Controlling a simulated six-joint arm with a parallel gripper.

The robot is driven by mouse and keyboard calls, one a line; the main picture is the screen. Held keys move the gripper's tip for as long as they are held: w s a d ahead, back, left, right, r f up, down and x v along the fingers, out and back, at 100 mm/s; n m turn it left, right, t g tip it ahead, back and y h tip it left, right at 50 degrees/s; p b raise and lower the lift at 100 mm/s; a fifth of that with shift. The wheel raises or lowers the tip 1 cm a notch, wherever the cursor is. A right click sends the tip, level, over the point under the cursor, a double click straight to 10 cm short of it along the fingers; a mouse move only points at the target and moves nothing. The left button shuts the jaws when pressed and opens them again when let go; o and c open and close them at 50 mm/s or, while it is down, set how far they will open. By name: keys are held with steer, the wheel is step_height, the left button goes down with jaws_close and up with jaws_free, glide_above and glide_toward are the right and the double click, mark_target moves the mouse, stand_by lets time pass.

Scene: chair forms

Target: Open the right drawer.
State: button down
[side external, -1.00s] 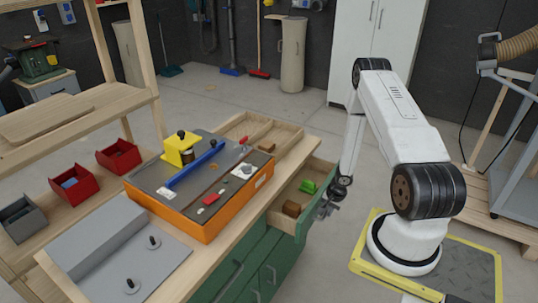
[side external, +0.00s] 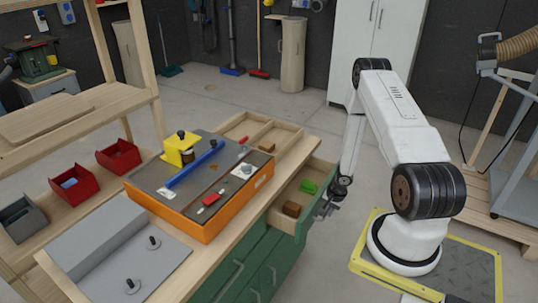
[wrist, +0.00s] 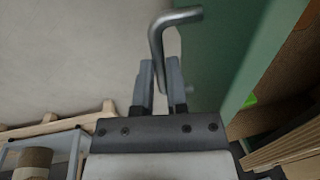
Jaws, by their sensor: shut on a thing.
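The right drawer (side external: 301,201) has a green front and stands pulled out from the workbench. A brown block (side external: 292,209) and a green block (side external: 309,187) lie inside it. My gripper (side external: 326,210) is at the outer face of the drawer front. In the wrist view my gripper (wrist: 160,82) is shut on the bent metal drawer handle (wrist: 163,48), which passes between its fingers. The green drawer front (wrist: 225,45) shows to the right there.
The workbench top holds an orange-sided box (side external: 205,225) with a yellow clamp (side external: 179,149) and a blue bar. Red bins (side external: 118,155) stand on the left.

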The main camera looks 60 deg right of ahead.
steer(key=shift+s, duration=2.15)
steer(key=c, duration=0.6)
jaws_free()
steer(key=shift+c, duration=0.2)
steer(key=shift+r, duration=0.1)
step_height(320, 180, up, 8)
steer(key=s, duration=0.1)
steer(key=shift+s+f, duration=0.15)
steer(key=shift+f, duration=0.1)
